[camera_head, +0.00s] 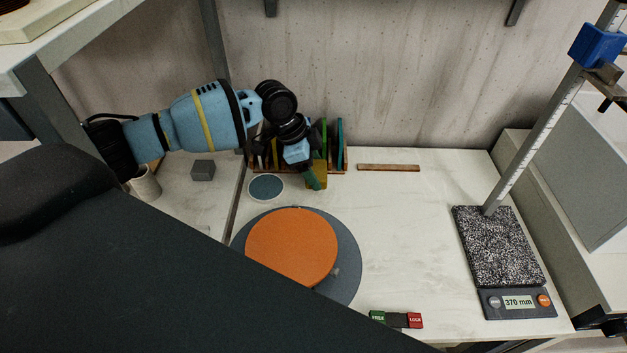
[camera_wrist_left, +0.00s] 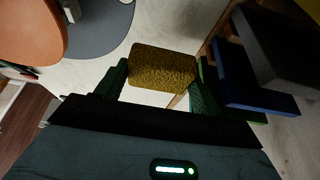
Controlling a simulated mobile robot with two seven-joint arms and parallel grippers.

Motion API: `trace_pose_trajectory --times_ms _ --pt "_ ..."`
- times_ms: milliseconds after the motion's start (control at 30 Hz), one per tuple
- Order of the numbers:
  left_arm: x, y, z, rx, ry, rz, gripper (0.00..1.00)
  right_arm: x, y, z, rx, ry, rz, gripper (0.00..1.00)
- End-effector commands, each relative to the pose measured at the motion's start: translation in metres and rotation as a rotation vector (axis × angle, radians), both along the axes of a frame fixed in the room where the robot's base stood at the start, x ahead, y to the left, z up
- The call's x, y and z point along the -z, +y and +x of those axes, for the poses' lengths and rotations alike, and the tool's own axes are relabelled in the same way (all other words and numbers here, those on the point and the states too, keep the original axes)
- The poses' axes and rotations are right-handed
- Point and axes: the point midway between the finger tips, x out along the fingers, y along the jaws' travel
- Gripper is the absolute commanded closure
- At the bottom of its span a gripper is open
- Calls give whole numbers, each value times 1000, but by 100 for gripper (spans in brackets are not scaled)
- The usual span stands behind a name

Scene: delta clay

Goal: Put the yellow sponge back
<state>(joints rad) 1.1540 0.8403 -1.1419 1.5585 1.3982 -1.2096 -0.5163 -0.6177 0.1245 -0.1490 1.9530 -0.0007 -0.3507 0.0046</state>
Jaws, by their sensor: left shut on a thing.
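My left gripper (camera_head: 313,178) reaches in from the left and points down beside the back rack. It is shut on the yellow sponge (camera_head: 321,170), which is partly hidden by the green finger in the head view. In the left wrist view the yellow sponge (camera_wrist_left: 162,66) sits between the two green fingers of my left gripper (camera_wrist_left: 160,82), its rough face toward the camera. The sponge is close to the rack; I cannot tell whether it touches the table. My right gripper is not in view.
A wooden rack (camera_head: 341,172) with several upright coloured slabs stands against the wall. A round dish (camera_head: 266,188) and an orange disc (camera_head: 291,246) on a grey wheel (camera_head: 350,250) lie in front. A speckled plate (camera_head: 497,246) with a tall scale is at right. The middle table is mostly clear.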

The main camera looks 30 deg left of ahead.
Motion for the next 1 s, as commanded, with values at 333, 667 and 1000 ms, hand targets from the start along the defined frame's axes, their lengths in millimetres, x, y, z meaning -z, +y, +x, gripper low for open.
trace_pose_trajectory --times_ms 333,667,1000 --pt "46 0 -1 -1 4 2 51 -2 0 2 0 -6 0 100" --pt "48 0 -1 0 3 1 51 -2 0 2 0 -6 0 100" --pt "51 0 0 0 2 1 24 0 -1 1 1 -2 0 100"
